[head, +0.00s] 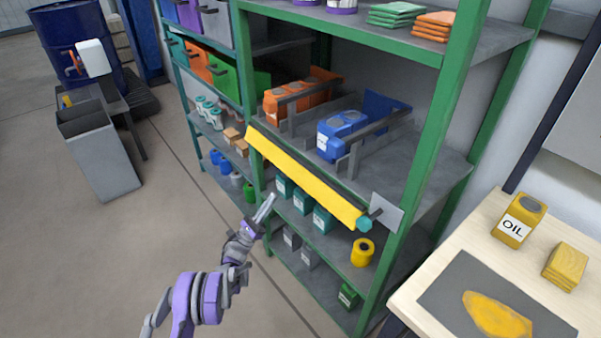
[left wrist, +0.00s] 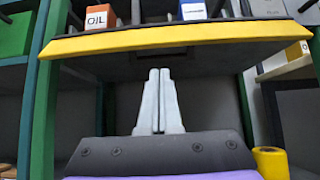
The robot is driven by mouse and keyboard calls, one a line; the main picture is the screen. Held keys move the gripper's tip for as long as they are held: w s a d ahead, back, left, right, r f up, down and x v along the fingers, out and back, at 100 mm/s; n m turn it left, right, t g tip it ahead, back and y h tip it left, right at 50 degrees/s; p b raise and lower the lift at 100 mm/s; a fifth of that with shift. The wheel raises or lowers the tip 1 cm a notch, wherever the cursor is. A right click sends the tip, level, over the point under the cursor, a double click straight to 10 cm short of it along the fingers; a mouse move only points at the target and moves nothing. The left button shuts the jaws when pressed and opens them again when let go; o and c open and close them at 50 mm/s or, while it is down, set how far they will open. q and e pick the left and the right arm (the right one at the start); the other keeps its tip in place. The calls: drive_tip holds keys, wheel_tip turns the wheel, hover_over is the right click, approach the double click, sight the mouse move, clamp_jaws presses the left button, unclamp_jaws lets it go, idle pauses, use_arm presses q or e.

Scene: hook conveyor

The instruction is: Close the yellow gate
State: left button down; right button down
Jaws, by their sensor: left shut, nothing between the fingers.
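The yellow gate (head: 305,178) is a long flat bar along the front edge of the green rack's middle shelf. It lies low and leans outward, leaving the orange and blue containers behind it exposed. A teal knob (head: 364,223) is at its right end, beside a grey plate. In the left wrist view the gate (left wrist: 190,38) crosses the top of the picture. My left gripper (head: 269,201) is shut and empty, in front of and below the gate, apart from it. Its fingers (left wrist: 159,75) point up towards the gate's underside. My right gripper is not in view.
Orange containers (head: 292,98) and blue containers (head: 338,134) stand in lanes behind the gate. Teal boxes (head: 303,205) and a yellow roll (head: 362,252) are on the shelf below. A wooden table (head: 424,311) is at the right. Open floor lies to the left.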

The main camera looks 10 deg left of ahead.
sight(299, 168)
use_arm(q)
drive_tip(key=x, duration=1)
drive_tip(key=shift+s, duration=0.15)
drive_tip(key=shift+s+a+r+g+p, duration=0.1)
drive_tip(key=shift+s+a+g+p, duration=0.05)
drive_tip(key=shift+g+p, duration=0.2)
